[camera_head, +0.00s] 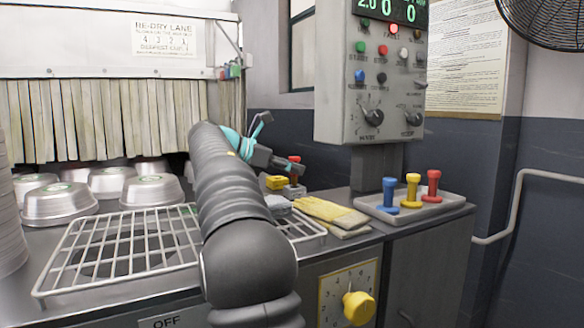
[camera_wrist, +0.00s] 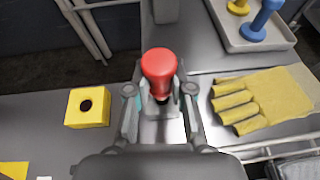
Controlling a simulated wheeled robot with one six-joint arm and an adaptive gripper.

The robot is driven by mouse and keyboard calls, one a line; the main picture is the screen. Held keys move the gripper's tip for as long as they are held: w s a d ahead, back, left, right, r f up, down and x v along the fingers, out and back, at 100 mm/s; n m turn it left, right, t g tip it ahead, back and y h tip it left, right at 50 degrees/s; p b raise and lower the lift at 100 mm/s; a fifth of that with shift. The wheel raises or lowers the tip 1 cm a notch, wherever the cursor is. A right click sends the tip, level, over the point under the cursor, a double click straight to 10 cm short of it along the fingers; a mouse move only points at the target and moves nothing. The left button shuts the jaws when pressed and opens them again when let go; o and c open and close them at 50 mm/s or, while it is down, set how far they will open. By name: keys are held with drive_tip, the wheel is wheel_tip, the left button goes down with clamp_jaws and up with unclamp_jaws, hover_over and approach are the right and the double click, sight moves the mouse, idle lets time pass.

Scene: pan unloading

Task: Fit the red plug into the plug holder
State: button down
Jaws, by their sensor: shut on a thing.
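A red plug (camera_wrist: 160,66) is held upright between the fingers of my gripper (camera_wrist: 160,95). In the head view the red plug (camera_head: 294,160) shows at the tip of my gripper (camera_head: 290,167), over a small grey block (camera_head: 293,190). The grey block also shows beneath the plug in the wrist view (camera_wrist: 165,131). I cannot tell whether the plug's lower end is in the block. A yellow block with a dark round hole (camera_wrist: 88,107) stands to the left in the wrist view. It also shows in the head view (camera_head: 275,182). I cannot tell which block is the plug holder.
A grey tray (camera_head: 455,207) holds upright blue (camera_head: 389,193), yellow (camera_head: 412,190) and red (camera_head: 433,188) plugs. Yellow gloves (camera_head: 330,213) lie between the blocks and the tray. A wire rack (camera_head: 130,240) and metal pans (camera_head: 145,190) are to the left. A control box (camera_head: 370,80) rises behind.

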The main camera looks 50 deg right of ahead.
drive_tip(key=shift+f+b, duration=0.35)
drive_tip(key=shift+f, duration=1)
idle(1.0)
drive_tip(key=c, duration=0.9)
unclamp_jaws()
drive_tip(key=shift+c, duration=0.2)
drive_tip(key=v, duration=1)
drive_tip(key=shift+w+a, duration=0.15)
drive_tip(key=shift+a, duration=0.05)
drive_tip(key=shift+v, duration=0.8)
drive_tip(key=shift+s+r, duration=0.1)
drive_tip(key=shift+s, duration=0.15)
